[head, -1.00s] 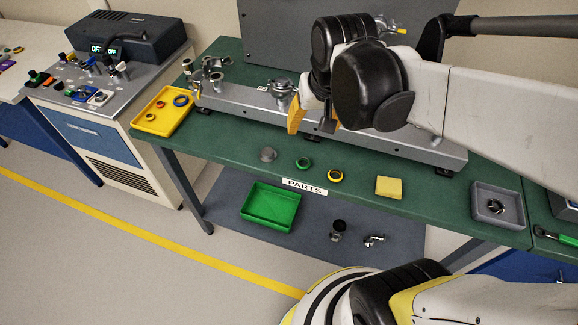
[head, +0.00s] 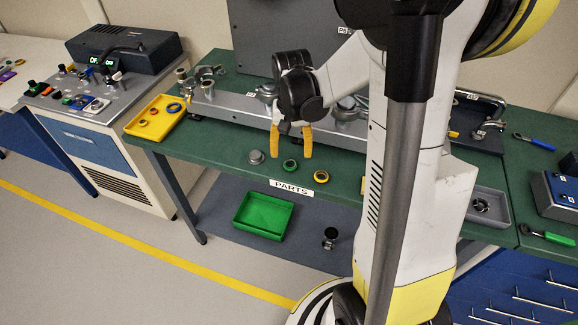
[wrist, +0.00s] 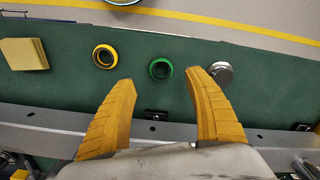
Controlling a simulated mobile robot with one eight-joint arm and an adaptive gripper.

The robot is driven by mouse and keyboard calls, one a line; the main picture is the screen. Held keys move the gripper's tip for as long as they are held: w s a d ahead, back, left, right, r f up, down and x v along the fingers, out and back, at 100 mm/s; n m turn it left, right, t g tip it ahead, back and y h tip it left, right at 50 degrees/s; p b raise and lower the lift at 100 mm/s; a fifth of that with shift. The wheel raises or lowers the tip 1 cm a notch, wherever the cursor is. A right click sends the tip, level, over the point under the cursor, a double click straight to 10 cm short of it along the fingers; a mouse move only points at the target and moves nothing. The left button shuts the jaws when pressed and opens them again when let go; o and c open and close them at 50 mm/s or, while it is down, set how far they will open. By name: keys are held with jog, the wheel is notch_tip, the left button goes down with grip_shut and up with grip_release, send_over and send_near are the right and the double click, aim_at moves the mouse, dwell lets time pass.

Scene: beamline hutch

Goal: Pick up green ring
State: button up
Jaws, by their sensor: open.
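The green ring (head: 290,165) lies flat on the green bench top, behind the PARTS label. In the wrist view the green ring (wrist: 160,69) sits beyond the fingertips, roughly between them. My gripper (head: 291,150) is open and empty, with its yellow fingers pointing down above the bench near the ring. In the wrist view my gripper (wrist: 163,75) shows both fingers spread wide, touching nothing that I can see.
A grey round part (head: 256,157) lies left of the ring and a yellow ring (head: 321,177) lies right of it. A metal rail (head: 235,108) runs behind. A yellow tray (head: 156,116) holds several rings at the left. A green tray (head: 263,214) sits on the lower shelf.

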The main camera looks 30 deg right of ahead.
aim_at(290, 163)
notch_tip(290, 163, down, 5)
jog(key=shift+w+f+b, duration=0.1)
jog(key=shift+w+b, duration=0.05)
jog(key=shift+b, duration=1.1)
jog(key=shift+c, duration=0.6)
jog(key=c, duration=0.8)
jog(key=shift+c, duration=0.2)
jog(key=shift+r, duration=0.2)
jog(key=shift+r+p, duration=0.35)
jog(key=shift+r, duration=0.1)
jog(key=r, duration=0.1)
jog(key=r+p, duration=0.2)
jog(key=r, duration=0.1)
jog(key=shift+s+d, duration=0.2)
jog(key=shift+s, duration=0.1)
jog(key=s+d+r+p, duration=0.3)
jog(key=s+d+r, duration=0.3)
jog(key=s+d, duration=0.1)
jog(key=shift+s, duration=0.65)
